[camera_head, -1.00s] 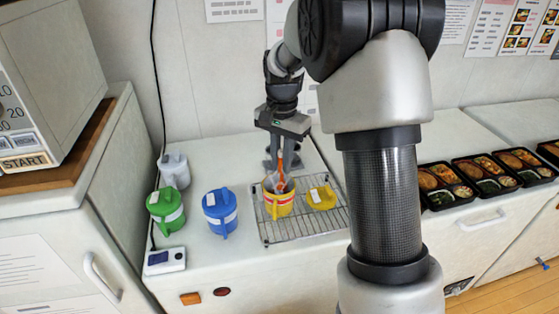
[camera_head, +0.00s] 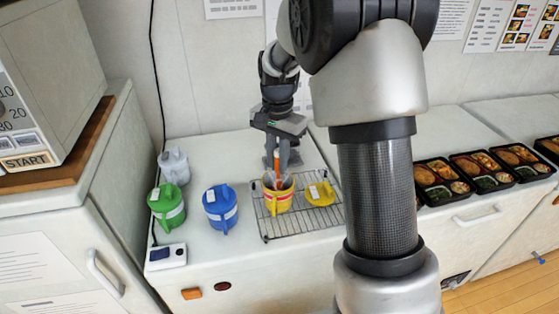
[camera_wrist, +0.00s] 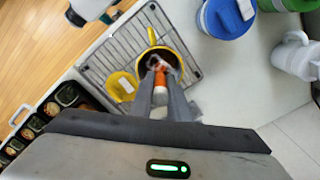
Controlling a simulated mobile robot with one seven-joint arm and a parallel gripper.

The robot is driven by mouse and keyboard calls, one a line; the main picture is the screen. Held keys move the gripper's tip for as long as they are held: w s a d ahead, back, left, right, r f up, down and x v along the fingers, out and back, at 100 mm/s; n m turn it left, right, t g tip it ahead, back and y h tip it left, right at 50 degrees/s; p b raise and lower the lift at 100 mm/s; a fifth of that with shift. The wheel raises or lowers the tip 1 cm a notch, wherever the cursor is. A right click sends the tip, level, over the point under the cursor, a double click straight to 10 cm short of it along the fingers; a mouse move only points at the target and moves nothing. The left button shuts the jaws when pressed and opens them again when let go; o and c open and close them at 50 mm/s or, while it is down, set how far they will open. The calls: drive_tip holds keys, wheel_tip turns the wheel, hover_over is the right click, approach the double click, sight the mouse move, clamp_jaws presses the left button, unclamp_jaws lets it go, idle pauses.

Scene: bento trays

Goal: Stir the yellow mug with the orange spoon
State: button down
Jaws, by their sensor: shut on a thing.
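The yellow mug (camera_head: 277,200) stands upright and lidless on a wire rack, with red markings on its side. It also shows in the wrist view (camera_wrist: 179,46), its dark inside visible. The orange spoon (camera_head: 277,165) is upright in my gripper (camera_head: 279,164), which is shut on its handle just above the mug. In the wrist view the orange handle (camera_wrist: 160,82) lies between the fingertips (camera_wrist: 160,68) over the mug opening. The spoon's lower end is inside the mug, its tip hidden. A yellow lid (camera_head: 320,194) lies on the rack right of the mug.
The wire rack (camera_head: 300,226) sits on the white counter. A blue mug (camera_head: 220,208), a green mug (camera_head: 166,206) and a white mug (camera_head: 174,167), all lidded, stand to the left. A small scale-like device (camera_head: 166,256) is at front left. Bento trays (camera_head: 437,203) line the right.

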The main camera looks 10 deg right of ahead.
drive_tip(key=shift+r+p, duration=2.15)
drive_tip(key=shift+r, duration=0.75)
drive_tip(key=shift+r+p, duration=1.95)
drive_tip(key=shift+r, duration=0.6)
